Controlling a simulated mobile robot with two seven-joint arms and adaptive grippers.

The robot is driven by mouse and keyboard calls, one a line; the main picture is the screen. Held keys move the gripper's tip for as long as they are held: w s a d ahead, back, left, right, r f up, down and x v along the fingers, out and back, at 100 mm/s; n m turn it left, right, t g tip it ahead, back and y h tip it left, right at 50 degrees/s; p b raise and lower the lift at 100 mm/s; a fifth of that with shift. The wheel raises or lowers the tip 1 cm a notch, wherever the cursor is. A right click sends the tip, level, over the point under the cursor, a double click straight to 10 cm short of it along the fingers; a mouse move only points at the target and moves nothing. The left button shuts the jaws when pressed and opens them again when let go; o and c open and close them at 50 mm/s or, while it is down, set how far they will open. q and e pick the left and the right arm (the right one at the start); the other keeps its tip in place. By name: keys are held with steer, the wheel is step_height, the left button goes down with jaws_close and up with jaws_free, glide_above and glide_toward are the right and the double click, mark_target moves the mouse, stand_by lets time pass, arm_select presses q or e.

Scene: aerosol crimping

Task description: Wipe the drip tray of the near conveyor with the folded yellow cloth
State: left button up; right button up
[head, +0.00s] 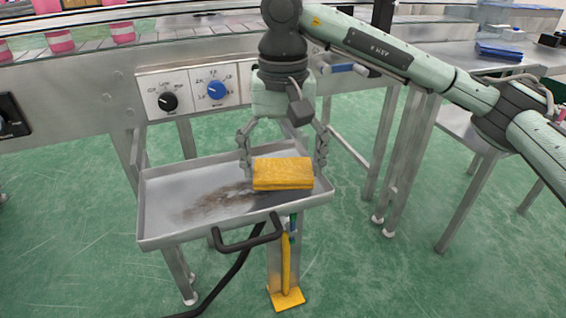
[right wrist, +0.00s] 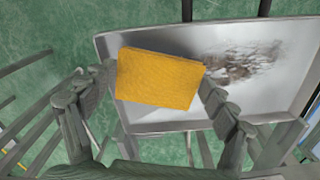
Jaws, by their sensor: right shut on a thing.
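The folded yellow cloth (head: 283,174) is between the fingers of my right gripper (head: 283,160), which is shut on it. In the right wrist view the cloth (right wrist: 158,78) sits between both fingertips of the gripper (right wrist: 157,85). The grey metal drip tray (head: 160,228) is below the conveyor front, with a dark smeared stain (head: 215,203) on its floor. The cloth is over the tray's right part, to the right of most of the stain; whether it touches the tray floor I cannot tell. The stain also shows in the right wrist view (right wrist: 243,66). My left gripper is not in view.
A black handle (head: 247,240) sticks out at the tray's front. A control panel with a black knob (head: 168,102) and a blue knob (head: 216,90) is above the tray. Pink cans (head: 60,41) are on the conveyor at left.

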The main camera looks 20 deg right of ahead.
steer(key=shift+f+b, duration=1)
steer(key=shift+f, duration=0.05)
steer(key=shift+a, duration=0.1)
